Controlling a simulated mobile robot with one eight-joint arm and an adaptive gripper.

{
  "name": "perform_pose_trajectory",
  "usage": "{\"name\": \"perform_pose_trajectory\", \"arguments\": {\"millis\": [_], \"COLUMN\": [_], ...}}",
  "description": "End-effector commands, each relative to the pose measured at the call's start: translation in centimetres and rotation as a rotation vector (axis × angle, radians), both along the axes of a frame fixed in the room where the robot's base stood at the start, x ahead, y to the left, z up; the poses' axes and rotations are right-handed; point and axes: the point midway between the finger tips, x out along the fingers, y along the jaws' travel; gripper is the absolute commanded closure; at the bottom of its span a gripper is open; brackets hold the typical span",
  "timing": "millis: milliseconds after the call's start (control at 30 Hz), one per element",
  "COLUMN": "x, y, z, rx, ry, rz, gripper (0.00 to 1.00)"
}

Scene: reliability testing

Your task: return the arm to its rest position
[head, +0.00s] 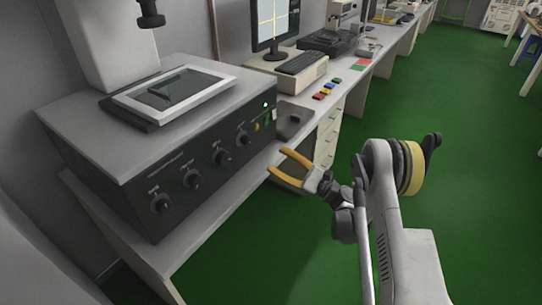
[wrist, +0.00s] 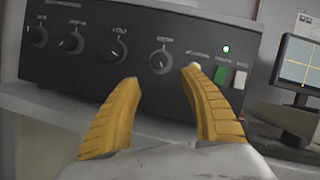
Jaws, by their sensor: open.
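My gripper (head: 284,166) has yellow fingers and is open and empty in the head view. It is held out in front of the bench, to the right of a black-fronted instrument (head: 195,165) with several knobs. In the wrist view, both yellow fingers of my gripper (wrist: 162,75) stand apart with nothing between them. Behind them is the instrument's dark panel (wrist: 90,65) with knobs, a lit green lamp and a green and a white switch. My arm is bent and stretched forward from the right side of the head view.
The white bench (head: 225,200) runs along the left to the back. A framed tray (head: 175,92) sits on the instrument. A monitor (head: 272,25), a keyboard (head: 302,62) and small coloured blocks (head: 327,90) stand farther along. The green floor (head: 460,110) on the right is clear.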

Motion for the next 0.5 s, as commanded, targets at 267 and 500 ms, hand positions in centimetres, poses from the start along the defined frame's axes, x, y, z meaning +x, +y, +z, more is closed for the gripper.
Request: {"name": "perform_pose_trajectory", "arguments": {"millis": [267, 500], "x": [0.0, 0.5], "y": [0.0, 0.6], "z": [0.0, 1.3], "rx": [0.0, -0.059], "ry": [0.0, -0.012], "rz": [0.0, -0.01], "gripper": [0.48, 0.48]}}
